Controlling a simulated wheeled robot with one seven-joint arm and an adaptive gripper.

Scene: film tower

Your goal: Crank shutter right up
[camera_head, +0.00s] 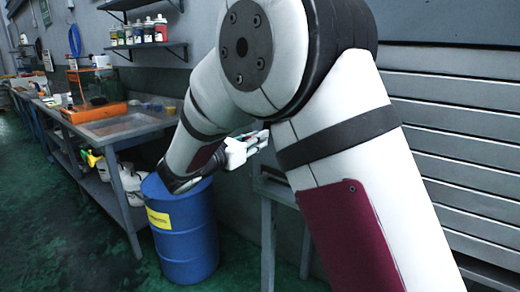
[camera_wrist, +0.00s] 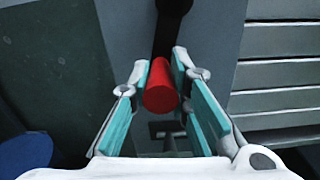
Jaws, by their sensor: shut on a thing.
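A red cylindrical handle (camera_wrist: 160,90) sits between the fingertips of my gripper (camera_wrist: 161,75) in the wrist view. Both teal-padded fingers press on its sides, so my gripper is shut on it. A dark crank arm (camera_wrist: 170,25) runs up from the far end of the handle. The grey slatted shutter (camera_wrist: 285,75) shows at the right of the wrist view, and its horizontal slats (camera_head: 455,120) fill the right of the head view. In the head view my gripper (camera_head: 262,138) is partly seen behind my arm, and the crank handle is hidden there.
A blue drum with a yellow label (camera_head: 185,235) stands below my forearm. A workbench (camera_head: 130,128) with an orange tray runs along the left wall, under shelves of bottles (camera_head: 140,32). A grey metal stand (camera_head: 268,225) is below my gripper. Green floor at left is open.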

